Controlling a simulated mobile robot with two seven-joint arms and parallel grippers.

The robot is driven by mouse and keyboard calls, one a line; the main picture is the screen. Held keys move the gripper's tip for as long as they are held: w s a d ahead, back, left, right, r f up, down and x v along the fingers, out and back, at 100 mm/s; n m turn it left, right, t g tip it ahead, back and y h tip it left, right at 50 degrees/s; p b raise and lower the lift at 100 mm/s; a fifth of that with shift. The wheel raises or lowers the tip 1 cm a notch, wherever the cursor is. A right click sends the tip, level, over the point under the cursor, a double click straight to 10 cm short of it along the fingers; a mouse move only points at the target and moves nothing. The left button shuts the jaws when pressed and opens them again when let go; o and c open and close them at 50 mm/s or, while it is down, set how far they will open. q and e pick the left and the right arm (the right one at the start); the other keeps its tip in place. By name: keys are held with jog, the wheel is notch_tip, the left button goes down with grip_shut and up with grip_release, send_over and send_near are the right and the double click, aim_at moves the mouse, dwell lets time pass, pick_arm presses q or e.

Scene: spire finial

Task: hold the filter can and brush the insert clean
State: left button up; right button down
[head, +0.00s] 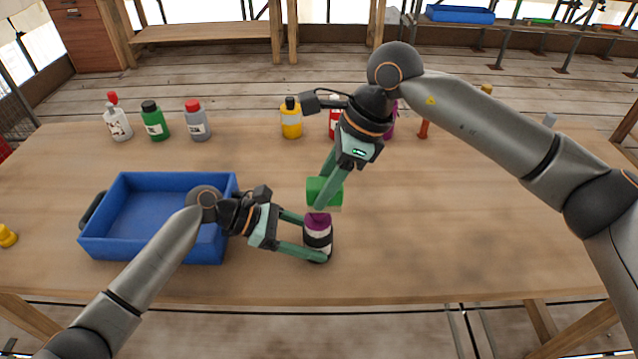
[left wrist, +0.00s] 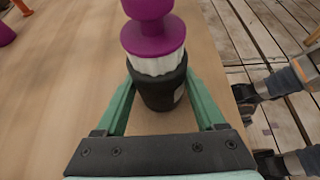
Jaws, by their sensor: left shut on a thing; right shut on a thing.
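The filter can (left wrist: 162,92) is dark and stands upright at the table's front edge. The white pleated insert (left wrist: 156,65) sits in its top, with a purple flange and knob (left wrist: 152,38) above. In the head view the can and insert (head: 317,235) show as dark, white and purple bands. My left gripper (head: 314,240) is shut around the can from the left. My right gripper (head: 324,192) is shut on a green brush (head: 322,186) with a pale underside, directly above the purple top. Whether the brush touches the insert cannot be told. The brush is not seen in the left wrist view.
A blue tray (head: 108,246), seemingly empty, stands on the wooden table (head: 450,230) at left. Several bottles, including a green one (head: 154,120) and a yellow one (head: 291,118), line the back. A small yellow object (head: 6,236) lies far left.

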jog(key=shift+a+f, duration=0.1)
jog(key=shift+a, duration=1)
jog(key=shift+d, duration=1.1)
jog(key=shift+a, duration=1.1)
jog(key=shift+d, duration=0.55)
jog(key=d+v, duration=0.1)
jog(key=v, duration=0.7)
jog(key=shift+d, duration=0.45)
jog(key=shift+f, duration=0.1)
pick_arm(q)
jog(key=o, duration=1)
jog(key=shift+c, duration=0.2)
